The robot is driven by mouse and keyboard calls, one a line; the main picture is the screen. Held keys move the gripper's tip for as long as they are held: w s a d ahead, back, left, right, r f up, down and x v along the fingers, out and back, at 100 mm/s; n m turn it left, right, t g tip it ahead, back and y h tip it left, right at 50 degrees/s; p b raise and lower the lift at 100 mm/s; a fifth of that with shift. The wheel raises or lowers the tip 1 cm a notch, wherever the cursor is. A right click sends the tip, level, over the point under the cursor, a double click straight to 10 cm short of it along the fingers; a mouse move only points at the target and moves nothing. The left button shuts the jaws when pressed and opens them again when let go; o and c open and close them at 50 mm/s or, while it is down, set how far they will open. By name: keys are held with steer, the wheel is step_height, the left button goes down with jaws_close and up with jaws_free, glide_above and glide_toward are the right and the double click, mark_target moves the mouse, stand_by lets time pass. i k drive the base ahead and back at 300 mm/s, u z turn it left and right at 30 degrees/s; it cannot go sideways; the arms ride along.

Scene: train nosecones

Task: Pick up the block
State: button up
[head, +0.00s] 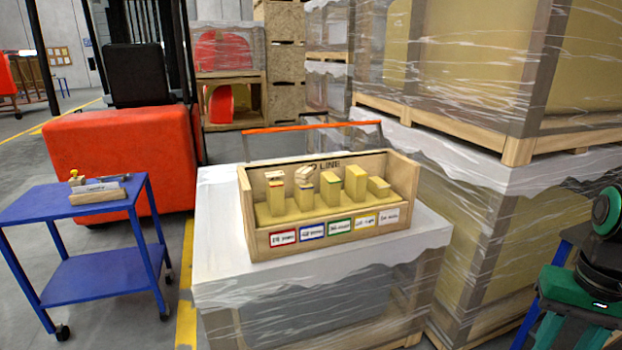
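Several pale wooden blocks stand in a row inside an open wooden box (254,241) in the head view. From the left there is a tall block (277,197), another tall block (304,192), a shorter block (331,192), a tall block (355,182) and a low block at the right end (378,187). Another wooden block (97,196) lies on a blue cart at the left, with small items on and beside it. Which block is meant cannot be told. My gripper is not in view.
The box stands on a plastic-wrapped pallet load (222,270), with coloured labels along its front. The blue cart (62,214) stands left, before an orange forklift (125,165). Tall wrapped crates (470,60) rise behind at right. Green-and-black equipment (583,283) shows at the right edge.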

mark_target(303, 176)
steer(key=z, duration=0.1)
steer(key=i, duration=1)
steer(key=u, duration=0.1)
